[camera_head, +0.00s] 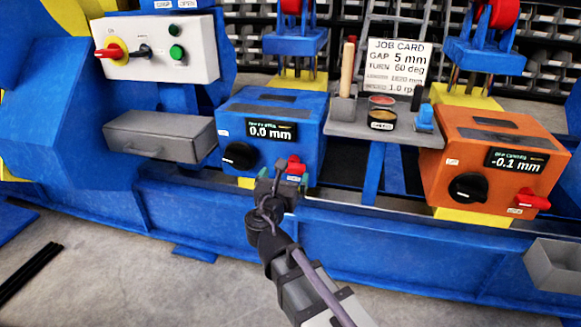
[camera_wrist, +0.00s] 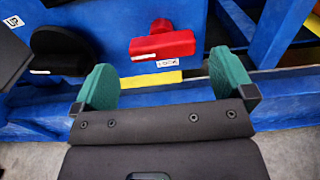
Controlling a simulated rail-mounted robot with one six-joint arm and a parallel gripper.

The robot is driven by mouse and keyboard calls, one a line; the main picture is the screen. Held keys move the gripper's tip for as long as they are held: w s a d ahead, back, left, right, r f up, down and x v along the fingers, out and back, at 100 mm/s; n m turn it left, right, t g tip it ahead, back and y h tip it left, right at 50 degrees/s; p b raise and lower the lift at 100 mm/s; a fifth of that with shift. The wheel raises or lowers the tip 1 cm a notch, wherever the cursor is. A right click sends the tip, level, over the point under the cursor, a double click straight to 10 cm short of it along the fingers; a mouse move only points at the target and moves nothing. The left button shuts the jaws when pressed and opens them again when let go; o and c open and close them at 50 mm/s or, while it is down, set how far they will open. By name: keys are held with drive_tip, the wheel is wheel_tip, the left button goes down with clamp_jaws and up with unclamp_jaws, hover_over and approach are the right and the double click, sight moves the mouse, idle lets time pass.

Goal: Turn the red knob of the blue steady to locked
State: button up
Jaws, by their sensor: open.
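The blue steady (camera_head: 270,120) is a blue box with a display reading 0.0 mm and a black knob (camera_head: 240,156) on its front left. Its red knob (camera_head: 295,166) is at the lower right of the front; in the wrist view the red knob (camera_wrist: 162,42) has a bar lying roughly level, slightly tilted, above a small white label. My gripper (camera_head: 280,180) is just in front of and below it. In the wrist view my gripper's two green fingers (camera_wrist: 165,85) are wide apart and empty, with the red knob beyond them, apart from both fingers.
An orange steady (camera_head: 495,165) with its own black and red knobs stands to the right. A grey shelf (camera_head: 360,128) with a job card is between them. A grey drawer box (camera_head: 160,135) is at left. The blue bed rail (camera_head: 380,245) runs below.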

sight(289, 168)
drive_tip(key=x, duration=0.6)
drive_tip(key=shift+w, duration=0.1)
drive_tip(key=c, duration=0.7)
drive_tip(key=shift+c, duration=0.2)
